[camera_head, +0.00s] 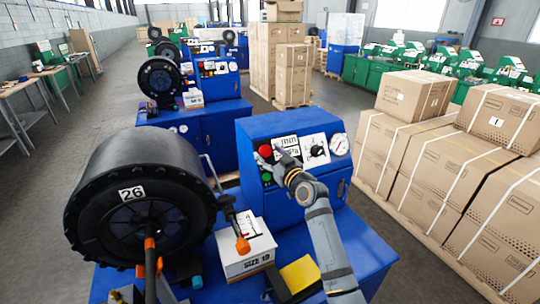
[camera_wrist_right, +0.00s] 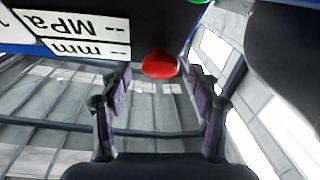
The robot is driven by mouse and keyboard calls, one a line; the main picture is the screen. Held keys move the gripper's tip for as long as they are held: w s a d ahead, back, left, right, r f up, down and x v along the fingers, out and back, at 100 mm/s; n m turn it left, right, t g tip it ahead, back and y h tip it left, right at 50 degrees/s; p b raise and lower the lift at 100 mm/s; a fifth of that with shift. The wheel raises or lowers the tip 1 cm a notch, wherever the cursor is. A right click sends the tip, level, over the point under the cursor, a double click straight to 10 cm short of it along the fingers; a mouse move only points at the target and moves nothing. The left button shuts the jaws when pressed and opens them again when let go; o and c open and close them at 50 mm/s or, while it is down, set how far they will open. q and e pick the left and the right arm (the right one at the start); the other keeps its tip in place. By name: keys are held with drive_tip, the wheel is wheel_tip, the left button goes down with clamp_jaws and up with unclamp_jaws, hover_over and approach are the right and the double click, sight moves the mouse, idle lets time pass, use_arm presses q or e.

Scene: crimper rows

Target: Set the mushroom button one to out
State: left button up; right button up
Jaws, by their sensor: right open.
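The red mushroom button (camera_head: 265,151) is on the front of the blue control box (camera_head: 290,125), at the left of the mm/MPa display (camera_head: 286,142). In the right wrist view the red button (camera_wrist_right: 160,64) shows from the side, sticking out from the dark panel, just beyond the fingertips and between their lines. My right gripper (camera_head: 284,160) is close in front of the panel, partly covering the display's lower edge. In the wrist view its two fingers (camera_wrist_right: 160,88) are spread apart with nothing between them. My left gripper is not in view.
A green button (camera_head: 266,177) is below the red one. A dial (camera_head: 316,150) and a gauge (camera_head: 339,144) are to the right. The large black roll marked 26 (camera_head: 132,193) fills the left. A white box (camera_head: 245,248) and a yellow item (camera_head: 300,274) are on the blue bench.

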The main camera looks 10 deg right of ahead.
drive_tip(key=v, duration=1.2)
drive_tip(key=shift+s, duration=0.1)
